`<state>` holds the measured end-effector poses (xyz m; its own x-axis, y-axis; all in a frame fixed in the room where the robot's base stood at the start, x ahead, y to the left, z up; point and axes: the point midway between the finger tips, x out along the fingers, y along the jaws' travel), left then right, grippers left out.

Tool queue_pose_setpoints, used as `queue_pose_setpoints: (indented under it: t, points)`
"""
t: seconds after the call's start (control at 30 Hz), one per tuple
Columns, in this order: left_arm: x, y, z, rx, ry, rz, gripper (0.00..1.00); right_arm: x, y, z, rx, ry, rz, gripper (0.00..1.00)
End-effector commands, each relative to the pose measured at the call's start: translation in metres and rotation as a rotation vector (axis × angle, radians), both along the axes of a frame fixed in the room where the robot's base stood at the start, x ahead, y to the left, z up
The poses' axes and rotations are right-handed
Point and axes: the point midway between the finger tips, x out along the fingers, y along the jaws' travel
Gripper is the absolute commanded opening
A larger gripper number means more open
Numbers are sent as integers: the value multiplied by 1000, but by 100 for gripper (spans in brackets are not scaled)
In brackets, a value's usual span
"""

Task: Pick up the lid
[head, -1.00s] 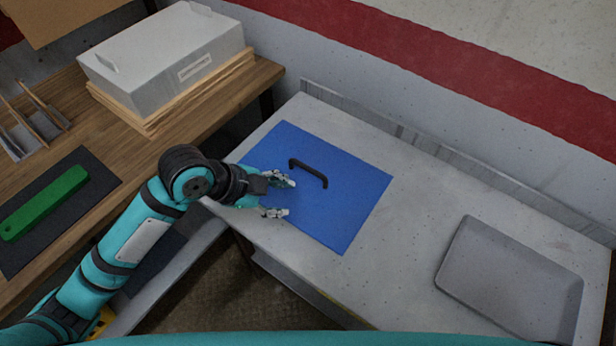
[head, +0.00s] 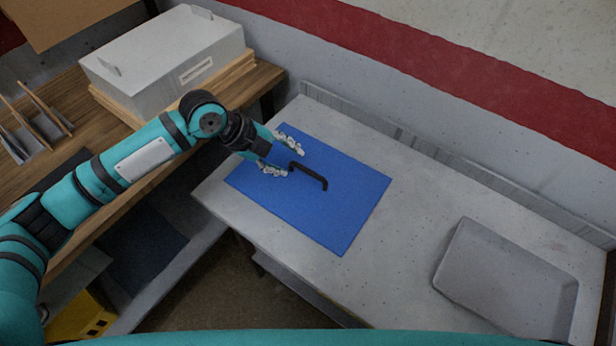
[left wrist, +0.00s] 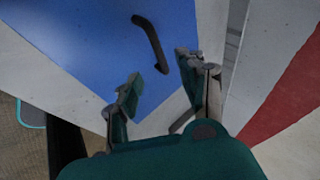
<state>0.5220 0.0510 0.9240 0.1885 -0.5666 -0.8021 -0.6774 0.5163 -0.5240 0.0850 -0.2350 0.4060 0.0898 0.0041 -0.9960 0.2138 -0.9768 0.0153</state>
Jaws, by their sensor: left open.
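A flat blue panel (head: 340,205), which looks like the lid, lies on the grey worktop with a black bar handle (head: 312,176) on its upper face. In the left wrist view the blue panel (left wrist: 90,45) fills the upper left, and the black handle (left wrist: 150,38) runs down toward the fingers. My left gripper (head: 291,161) is open and empty over the panel's upper left part. In the left wrist view the handle's near end appears between the fingertips of my left gripper (left wrist: 158,68). Whether they touch, I cannot tell. My right gripper is not in view.
A grey shallow tray (head: 508,285) lies on the right of the worktop (head: 410,235). A grey box (head: 165,55) stands on the wooden bench at the upper left, beside a slotted rack (head: 35,125). A wall runs behind the worktop.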

Motion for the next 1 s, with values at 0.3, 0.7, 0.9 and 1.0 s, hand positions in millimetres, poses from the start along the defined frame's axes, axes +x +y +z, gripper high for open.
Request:
queue_pose_setpoints:
  t: [0.3, 0.7, 0.9, 1.0]
  points:
    - [6, -18, -25, 0, 0, 0, 41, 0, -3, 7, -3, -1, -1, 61]
    - [16, -44, -65, 0, 1, 1, 41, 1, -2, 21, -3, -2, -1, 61]
    - [17, -45, -67, 1, -1, 1, 41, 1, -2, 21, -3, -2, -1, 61]
    - [16, -45, -67, 1, -1, 1, 33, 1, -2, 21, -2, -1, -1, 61]
